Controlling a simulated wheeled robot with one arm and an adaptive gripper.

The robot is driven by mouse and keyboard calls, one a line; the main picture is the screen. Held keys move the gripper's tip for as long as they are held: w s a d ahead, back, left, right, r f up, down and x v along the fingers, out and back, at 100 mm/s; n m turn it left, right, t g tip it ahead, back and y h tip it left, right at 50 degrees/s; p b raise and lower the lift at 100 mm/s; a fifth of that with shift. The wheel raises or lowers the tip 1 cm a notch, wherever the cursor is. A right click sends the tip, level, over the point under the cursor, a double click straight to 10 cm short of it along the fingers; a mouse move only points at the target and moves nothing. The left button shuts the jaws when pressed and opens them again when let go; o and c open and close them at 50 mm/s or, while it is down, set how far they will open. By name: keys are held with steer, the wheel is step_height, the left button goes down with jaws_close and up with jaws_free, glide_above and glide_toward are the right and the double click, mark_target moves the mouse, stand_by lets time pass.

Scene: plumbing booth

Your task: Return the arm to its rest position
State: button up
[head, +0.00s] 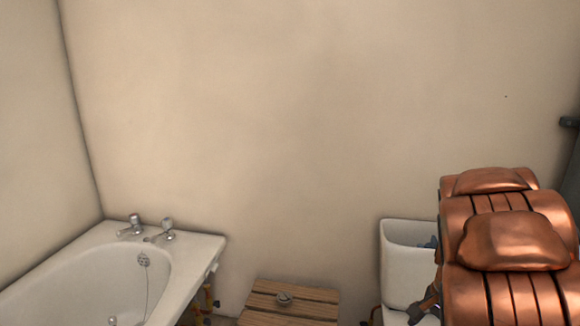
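A bulky copper-coloured body with dark grooves, which looks like my own folded arm, fills the lower right of the head view. A small copper-and-grey jointed part (425,303) sticks out at its lower left, in front of the white cistern (405,275). It may be part of my gripper. Its fingertips are not clear, and the arm hides most of what is there. I cannot tell whether it is open or holds anything.
A white bathtub (195,258) with two taps (150,230) stands at left. A slatted wooden top (265,312) with a small round metal piece (284,298) is at bottom centre. The open-topped cistern has something blue inside. The wall (300,120) above is bare.

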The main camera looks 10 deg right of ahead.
steer(key=s+a+r+n+g+p, duration=0.1)
steer(key=s+a+r+n+p, duration=1.3)
steer(key=s+a+r, duration=0.4)
step_height(320, 180, up, 2)
steer(key=shift+s+a+r+h+p, duration=0.2)
steer(key=shift+s+a+h+p, duration=0.2)
steer(key=shift+s, duration=0.5)
